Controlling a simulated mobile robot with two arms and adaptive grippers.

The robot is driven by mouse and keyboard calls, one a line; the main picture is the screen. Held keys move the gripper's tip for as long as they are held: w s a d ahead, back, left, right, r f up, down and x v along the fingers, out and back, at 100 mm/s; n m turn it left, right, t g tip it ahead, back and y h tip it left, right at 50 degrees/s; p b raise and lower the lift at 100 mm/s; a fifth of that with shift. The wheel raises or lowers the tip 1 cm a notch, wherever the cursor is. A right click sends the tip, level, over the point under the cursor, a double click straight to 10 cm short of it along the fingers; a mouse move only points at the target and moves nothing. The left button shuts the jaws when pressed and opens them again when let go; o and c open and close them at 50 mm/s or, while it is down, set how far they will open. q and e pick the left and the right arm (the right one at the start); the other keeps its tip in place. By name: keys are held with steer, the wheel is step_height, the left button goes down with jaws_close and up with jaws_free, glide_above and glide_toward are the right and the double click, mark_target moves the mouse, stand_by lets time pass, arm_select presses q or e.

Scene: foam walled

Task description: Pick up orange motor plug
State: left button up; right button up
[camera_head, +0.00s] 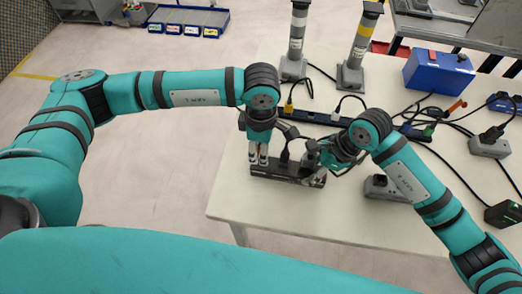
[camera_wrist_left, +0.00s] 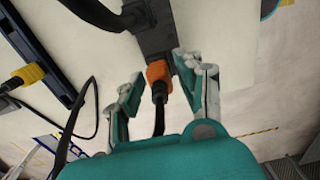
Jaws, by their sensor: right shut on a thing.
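The orange motor plug (camera_wrist_left: 158,73) sits at the end of a dark socket block (camera_wrist_left: 158,38) in the left wrist view, with a black cable running from it toward my wrist. My left gripper (camera_wrist_left: 160,80) is open, with one finger on each side of the plug and gaps visible. In the head view my left gripper (camera_head: 258,156) points down at the left end of the block (camera_head: 282,172), where the plug is hidden. My right gripper (camera_head: 314,162) is at the block's right end and is shut on it, though the contact is partly hidden.
A black plug (camera_wrist_left: 133,14) stands in the same block. A long dark strip (camera_head: 322,118) with a yellow plug (camera_head: 289,106) lies behind. Signal towers (camera_head: 297,40), a blue box (camera_head: 438,73) and loose cables fill the table's back and right. The front left tabletop (camera_head: 232,200) is clear.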

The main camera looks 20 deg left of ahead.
arm_select(q)
jaws_close()
step_height(320, 180, up, 10)
steer(key=shift+r, duration=0.1)
arm_select(e)
steer(key=o, duration=1.4)
steer(key=shift+r, duration=0.15)
steer(key=v, duration=1.1)
steer(key=shift+d+r, duration=0.25)
steer(key=shift+r, duration=0.1)
